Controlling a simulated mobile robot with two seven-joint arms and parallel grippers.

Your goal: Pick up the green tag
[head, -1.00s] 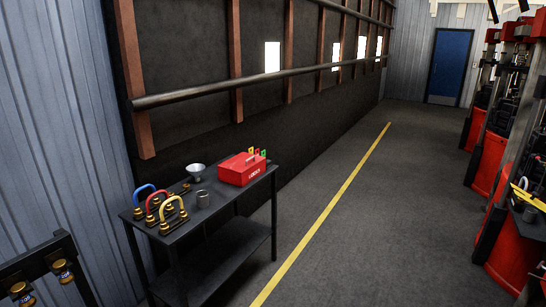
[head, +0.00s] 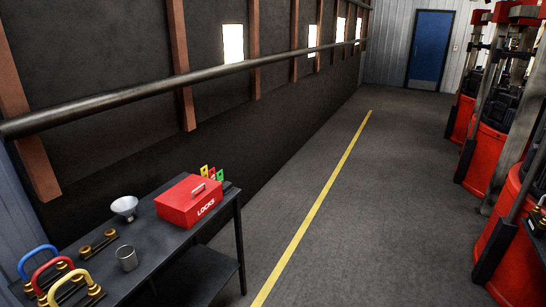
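The green tag (head: 220,175) stands upright behind the right part of the red box marked LOCKS (head: 188,203), on the dark table (head: 165,250) at the lower left. A red tag (head: 212,173) and a yellow tag (head: 204,169) stand just left of it. The lower part of the tags is hidden by the box. Neither of my grippers is in view.
A white funnel (head: 124,206), a grey cup (head: 126,258) and blue, red and yellow handles (head: 75,283) share the table. Grey floor (head: 350,240) with a yellow line (head: 318,205) is clear to the right. Red machines (head: 490,160) line the right side.

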